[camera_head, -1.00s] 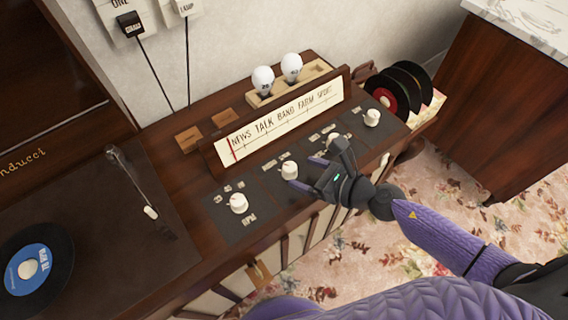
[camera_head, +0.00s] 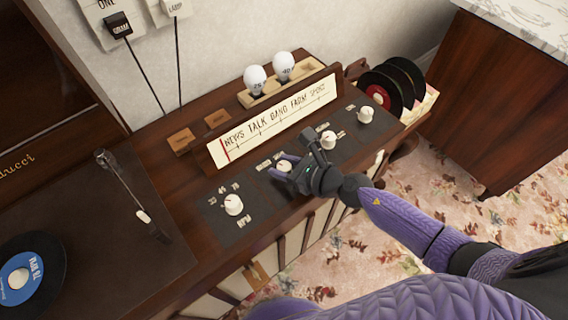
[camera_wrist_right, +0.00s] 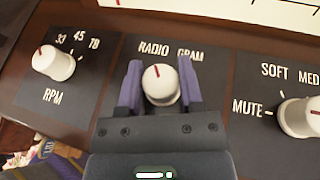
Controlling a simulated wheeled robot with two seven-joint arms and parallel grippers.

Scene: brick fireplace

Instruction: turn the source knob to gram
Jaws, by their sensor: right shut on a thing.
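The source knob (camera_wrist_right: 160,88) is a white round knob with a red pointer line on its top. It sits below the RADIO and GRAM labels (camera_wrist_right: 170,50) on the dark panel. Its red line points almost straight up, leaning slightly left, between the two words. My right gripper (camera_wrist_right: 160,66) has its purple fingers on both sides of the knob and is shut on it. In the head view, my right gripper (camera_head: 293,165) comes in from the right and partly covers the knob (camera_head: 284,167). My left gripper is not in view.
The RPM knob (camera_head: 233,204) stands to the left, and two more white knobs (camera_head: 327,138) and (camera_head: 366,114) to the right. The station dial (camera_head: 270,125) rises behind them. A turntable with a blue-labelled record (camera_head: 32,270) lies at left.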

